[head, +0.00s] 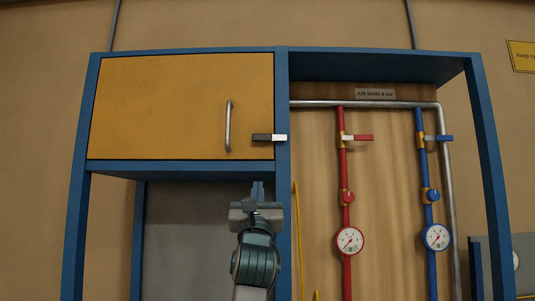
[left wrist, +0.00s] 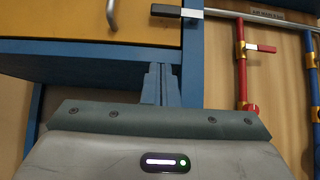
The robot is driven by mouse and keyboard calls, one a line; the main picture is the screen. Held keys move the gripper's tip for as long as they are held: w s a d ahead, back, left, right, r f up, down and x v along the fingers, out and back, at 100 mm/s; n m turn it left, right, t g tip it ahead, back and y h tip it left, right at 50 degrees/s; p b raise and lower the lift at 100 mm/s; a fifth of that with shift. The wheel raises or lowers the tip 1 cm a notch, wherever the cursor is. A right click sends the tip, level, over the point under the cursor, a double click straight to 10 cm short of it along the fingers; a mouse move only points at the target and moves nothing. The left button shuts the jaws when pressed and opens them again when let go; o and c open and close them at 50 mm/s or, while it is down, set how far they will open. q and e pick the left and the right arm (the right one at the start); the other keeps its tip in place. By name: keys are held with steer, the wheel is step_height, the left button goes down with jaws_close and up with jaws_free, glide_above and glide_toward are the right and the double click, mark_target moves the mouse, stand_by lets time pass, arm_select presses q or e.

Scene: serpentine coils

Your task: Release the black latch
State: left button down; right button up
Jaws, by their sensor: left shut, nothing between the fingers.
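The black latch (head: 262,137) lies horizontally across the right edge of the yellow cabinet door (head: 180,105). Its right end is light-coloured and reaches onto the blue post. The latch also shows at the top of the left wrist view (left wrist: 167,10), above my fingers. The door is closed and has a vertical metal handle (head: 229,126). My left gripper (head: 258,190) is below the latch, apart from it, in front of the blue frame. Its fingers (left wrist: 160,85) are together with nothing between them. My right gripper is not in view.
To the right, a red pipe (head: 343,220) and a blue pipe (head: 425,180) carry valve levers and gauges on a wooden panel. A yellow hose (head: 296,240) hangs beside the blue post. Below the cabinet is an open bay.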

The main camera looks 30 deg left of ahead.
mark_target(260, 151)
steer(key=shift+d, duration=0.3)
